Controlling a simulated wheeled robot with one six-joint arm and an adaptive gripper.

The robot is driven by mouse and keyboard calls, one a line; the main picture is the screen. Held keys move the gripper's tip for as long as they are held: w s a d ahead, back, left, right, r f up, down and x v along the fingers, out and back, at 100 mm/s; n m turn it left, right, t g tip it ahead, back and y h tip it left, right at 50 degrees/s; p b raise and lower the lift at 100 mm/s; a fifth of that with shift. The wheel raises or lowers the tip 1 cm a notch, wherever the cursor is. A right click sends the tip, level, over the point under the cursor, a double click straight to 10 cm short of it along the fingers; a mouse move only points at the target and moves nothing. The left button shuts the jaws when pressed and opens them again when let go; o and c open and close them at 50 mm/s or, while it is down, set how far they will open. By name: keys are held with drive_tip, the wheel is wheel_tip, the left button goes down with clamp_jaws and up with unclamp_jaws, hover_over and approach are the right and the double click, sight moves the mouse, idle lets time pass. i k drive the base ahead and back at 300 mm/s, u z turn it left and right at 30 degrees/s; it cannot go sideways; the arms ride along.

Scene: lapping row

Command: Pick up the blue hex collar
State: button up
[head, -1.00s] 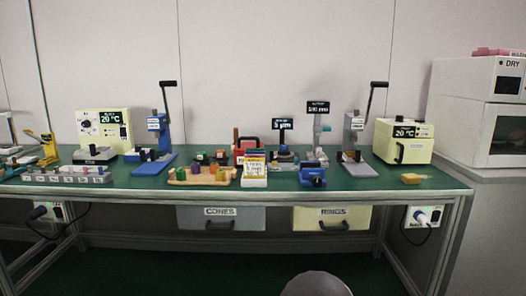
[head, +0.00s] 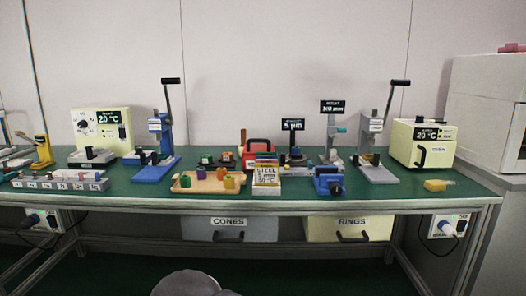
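A wooden tray (head: 207,188) lies near the front edge of the green bench, left of the middle. My gripper is not in view. Only a grey rounded part of my own body shows at the bottom edge.
A stack of labelled cards (head: 266,177) stands right of the tray, and a blue vise (head: 328,181) beyond it. Lever presses stand behind at left (head: 160,140) and right (head: 375,145). A grey strip of small parts (head: 60,184) lies at left. Drawers hang under the bench.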

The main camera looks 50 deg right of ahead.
sight(295, 150)
drive_tip(key=z, duration=0.35)
drive_tip(key=i, duration=0.6)
drive_tip(key=z, duration=0.6)
